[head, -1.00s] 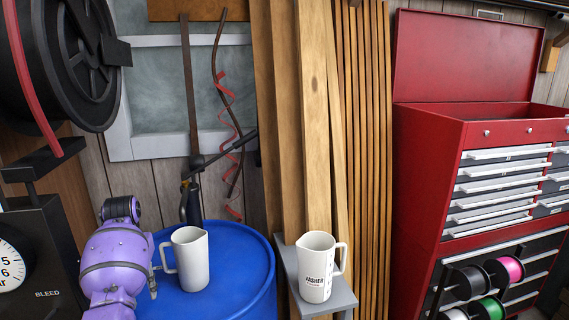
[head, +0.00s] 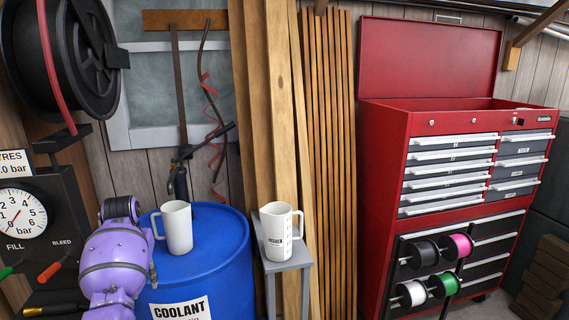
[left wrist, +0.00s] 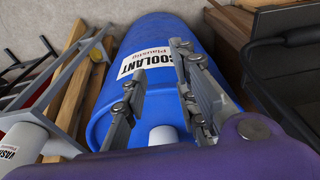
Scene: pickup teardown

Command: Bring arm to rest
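My left arm (head: 113,262), purple with grey bands, stands at the lower left in the head view. Its gripper is mostly hidden there; a grey piece shows beside the blue barrel. In the left wrist view the left gripper (left wrist: 158,68) is open, its two grey fingers spread, with nothing held between them. A white pitcher (head: 177,229) stands upright on the blue barrel (head: 222,230), right of the arm and apart from it. A white pitcher also shows low between the fingers in the left wrist view (left wrist: 163,135). My right gripper is in neither view.
A second white pitcher (head: 277,232) stands on a grey stool (head: 297,254) right of the barrel. Wooden planks (head: 287,130) lean behind it. A red tool cabinet (head: 384,170) stands at right. A gauge panel (head: 73,196) and a hose reel (head: 67,60) are at left.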

